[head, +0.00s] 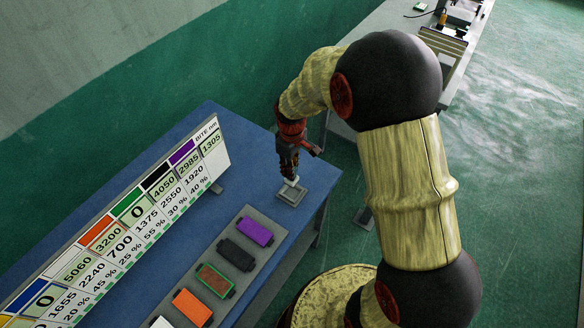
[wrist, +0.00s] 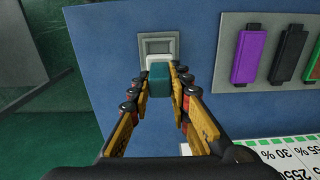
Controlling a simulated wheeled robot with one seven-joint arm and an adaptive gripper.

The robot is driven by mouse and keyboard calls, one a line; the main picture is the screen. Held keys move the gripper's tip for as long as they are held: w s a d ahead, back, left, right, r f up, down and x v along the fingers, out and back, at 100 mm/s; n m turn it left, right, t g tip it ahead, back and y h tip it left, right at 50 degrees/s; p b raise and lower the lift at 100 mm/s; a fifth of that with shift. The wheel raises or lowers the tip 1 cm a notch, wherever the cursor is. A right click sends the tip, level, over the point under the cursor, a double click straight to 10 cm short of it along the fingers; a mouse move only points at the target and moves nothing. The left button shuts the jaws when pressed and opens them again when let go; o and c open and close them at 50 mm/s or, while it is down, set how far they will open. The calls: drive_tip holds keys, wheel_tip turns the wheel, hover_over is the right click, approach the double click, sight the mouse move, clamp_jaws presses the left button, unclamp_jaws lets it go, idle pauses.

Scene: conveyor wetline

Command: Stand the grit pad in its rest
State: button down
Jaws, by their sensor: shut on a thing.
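My gripper (head: 288,170) is shut on a small block, teal on its near part and pale at its far end, which I take as the grit pad (wrist: 158,88). The two fingers (wrist: 159,82) press its sides in the wrist view. The grey square rest (wrist: 144,44) lies on the blue table just beyond the pad, and the pad's pale end overlaps its middle in the picture. In the head view the pad's pale end (head: 291,181) shows beneath the gripper, over the rest (head: 303,196). I cannot tell whether the pad touches the rest's floor.
A grey strip (head: 263,221) holds several coloured blocks, among them a purple one (head: 256,231) and a black one (head: 237,254). A white number board (head: 140,225) stands along the table's back. The blue table (head: 235,190) is clear between them; its right edge is close to the rest.

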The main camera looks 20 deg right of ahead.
drive_tip(key=shift+w+d+f, duration=0.15)
drive_tip(key=shift+f, duration=0.2)
drive_tip(key=shift+f+b, duration=0.55)
drive_tip(key=shift+b, duration=0.1)
drive_tip(key=shift+f+b, duration=1.4)
drive_tip(key=shift+f, duration=0.9)
drive_tip(key=shift+f+b, duration=0.3)
drive_tip(key=shift+f, duration=0.5)
drive_tip(key=c, duration=1.7)
unclamp_jaws()
drive_tip(key=shift+o, duration=0.6)
wheel_tip(320, 180, up, 12)
drive_tip(key=shift+r, duration=0.1)
